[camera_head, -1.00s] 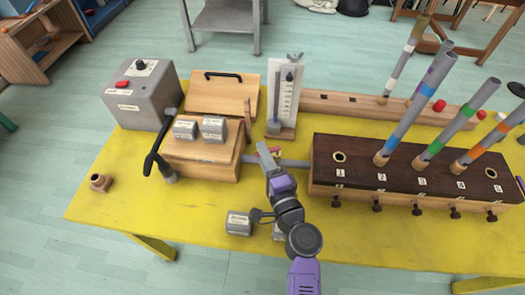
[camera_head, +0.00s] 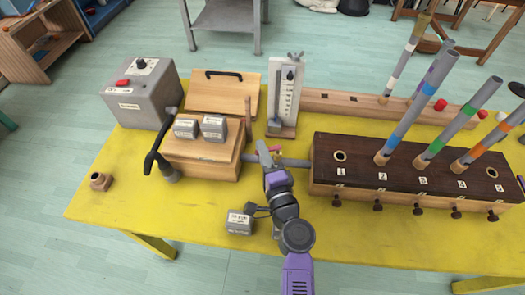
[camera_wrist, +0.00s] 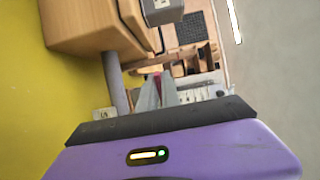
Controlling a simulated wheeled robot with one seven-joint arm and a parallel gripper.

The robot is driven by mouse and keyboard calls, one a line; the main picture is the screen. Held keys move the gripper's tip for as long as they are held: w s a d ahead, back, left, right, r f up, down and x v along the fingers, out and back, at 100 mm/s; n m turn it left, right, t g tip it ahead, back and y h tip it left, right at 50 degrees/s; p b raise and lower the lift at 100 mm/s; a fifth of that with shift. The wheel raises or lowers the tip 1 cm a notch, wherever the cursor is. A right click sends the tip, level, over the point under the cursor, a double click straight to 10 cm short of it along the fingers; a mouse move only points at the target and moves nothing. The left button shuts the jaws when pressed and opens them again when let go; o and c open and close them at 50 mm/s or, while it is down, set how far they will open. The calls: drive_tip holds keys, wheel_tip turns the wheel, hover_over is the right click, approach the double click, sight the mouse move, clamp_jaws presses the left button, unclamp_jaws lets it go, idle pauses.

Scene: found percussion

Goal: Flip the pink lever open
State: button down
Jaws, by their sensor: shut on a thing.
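The pink lever (camera_head: 276,149) is small and sits on the grey pipe (camera_head: 295,162) between the wooden box and the dark-topped pipe block. My gripper (camera_head: 264,150) is at the lever, over the pipe, with its fingers partly covering it. In the wrist view the two grey fingertips (camera_wrist: 158,88) are close together, with a bit of the pink lever (camera_wrist: 155,77) showing between and beyond them. The gripper is shut on the lever. The lever's base and its exact angle are mostly hidden.
The wooden box (camera_head: 200,163) with two grey weights on top stands left of my gripper. The pipe block (camera_head: 325,148) with upright coloured tubes is to the right. A gauge stand (camera_head: 284,95) is behind. A grey weight (camera_head: 239,223) lies on the yellow table near my arm.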

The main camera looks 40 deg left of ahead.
drive_tip(key=t, duration=0.1)
drive_tip(key=m+t+h, duration=0.2)
drive_tip(key=shift+w+a, duration=0.25)
drive_tip(key=shift+a, duration=0.15)
drive_tip(key=shift+w+a+m+t+h+p, duration=0.15)
drive_tip(key=shift+m+t+h, duration=0.3)
drive_tip(key=shift+m+h, duration=0.15)
drive_tip(key=shift+w+a+m+t+h+p, duration=0.1)
drive_tip(key=shift+w+m+t+h+p, duration=0.05)
drive_tip(key=shift+m+t+h, duration=0.4)
drive_tip(key=shift+w+m+t+h, duration=0.25)
drive_tip(key=shift+m+h, duration=0.2)
drive_tip(key=shift+h, duration=0.3)
drive_tip(key=shift+f, duration=0.1)
drive_tip(key=c, duration=1.6)
unclamp_jaws()
drive_tip(key=shift+o, duration=0.2)
